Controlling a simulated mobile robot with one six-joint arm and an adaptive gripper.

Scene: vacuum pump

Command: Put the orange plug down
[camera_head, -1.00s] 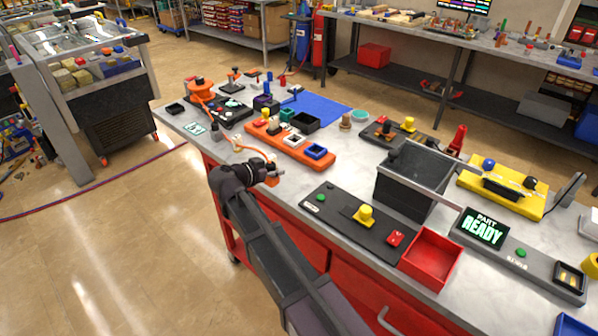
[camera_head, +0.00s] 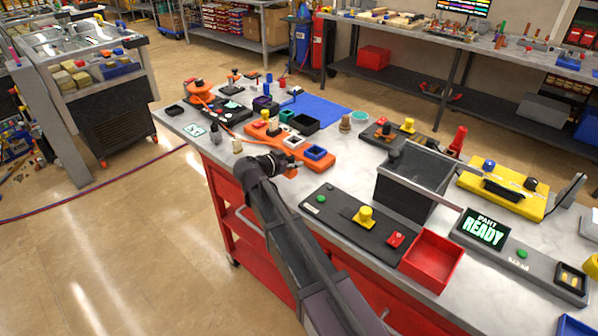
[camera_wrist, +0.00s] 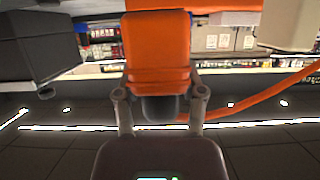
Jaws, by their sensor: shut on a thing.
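The orange plug (camera_wrist: 157,55) fills the upper middle of the wrist view, between the two fingertips of my gripper (camera_wrist: 159,93). The gripper is shut on it. An orange cable (camera_wrist: 265,98) trails from the plug to the right. In the head view, my gripper (camera_head: 287,168) is by the front edge of the workbench, just in front of the orange fixture board (camera_head: 318,168). Only a little of the plug (camera_head: 291,173) shows there. Whether it touches the bench or the board cannot be told.
A beige block (camera_head: 237,146) and a dark grey piece (camera_head: 214,135) stand left of the gripper. The black panel (camera_head: 325,205) with a yellow knob lies to the right, beside a red tray (camera_head: 458,262).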

